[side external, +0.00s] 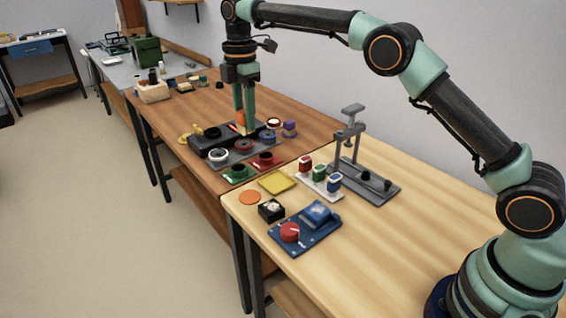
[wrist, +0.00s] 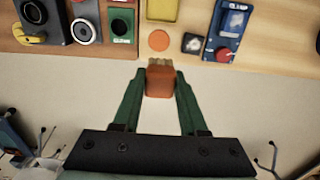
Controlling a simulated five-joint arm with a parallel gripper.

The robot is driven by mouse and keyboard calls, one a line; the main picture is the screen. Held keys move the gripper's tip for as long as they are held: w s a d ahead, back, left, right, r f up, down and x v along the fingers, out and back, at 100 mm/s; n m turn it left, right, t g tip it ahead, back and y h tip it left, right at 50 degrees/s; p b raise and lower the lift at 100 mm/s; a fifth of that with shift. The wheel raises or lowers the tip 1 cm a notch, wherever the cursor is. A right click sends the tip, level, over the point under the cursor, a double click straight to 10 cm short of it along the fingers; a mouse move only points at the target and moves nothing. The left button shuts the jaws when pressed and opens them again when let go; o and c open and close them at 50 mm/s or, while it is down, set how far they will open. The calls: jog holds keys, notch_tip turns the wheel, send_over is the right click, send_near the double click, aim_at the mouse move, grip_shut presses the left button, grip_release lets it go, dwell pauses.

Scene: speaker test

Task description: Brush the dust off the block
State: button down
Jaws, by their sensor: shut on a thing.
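My gripper (side external: 244,124) points down over the brown table, among the dark parts, in the side view. In the wrist view my gripper (wrist: 160,78) has its green fingers on either side of an orange-brown brush (wrist: 160,84) with short tan bristles at its far end. The brush shows as a small orange patch (side external: 240,117) between the fingers in the side view. A long dark block (side external: 205,140) lies just left of the gripper; I cannot tell if it is the task's block. No dust can be made out. Whether the bristles touch anything is unclear.
Round white, red and green-based parts (side external: 238,173) crowd the brown table's front edge. On the pale table are a grey stand (side external: 350,150), a tray of coloured pieces (side external: 322,186), a yellow pad (side external: 277,182) and a blue control box (side external: 305,233). The pale table's right side is clear.

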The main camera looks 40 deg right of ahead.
jog(key=s+d+f, duration=0.4)
jog(key=s, duration=0.5)
jog(key=s+d+f, duration=0.4)
jog(key=s+d, duration=0.1)
jog(key=s, duration=0.4)
jog(key=shift+w+f, duration=0.2)
jog(key=shift+f, duration=3.65)
jog(key=shift+a+f, duration=0.15)
jog(key=shift+a, duration=0.45)
jog(key=shift+a+f, duration=0.15)
jog(key=shift+a, duration=1.25)
jog(key=shift+d, duration=2)
notch_tip(320, 180, up, 8)
jog(key=shift+r, duration=0.15)
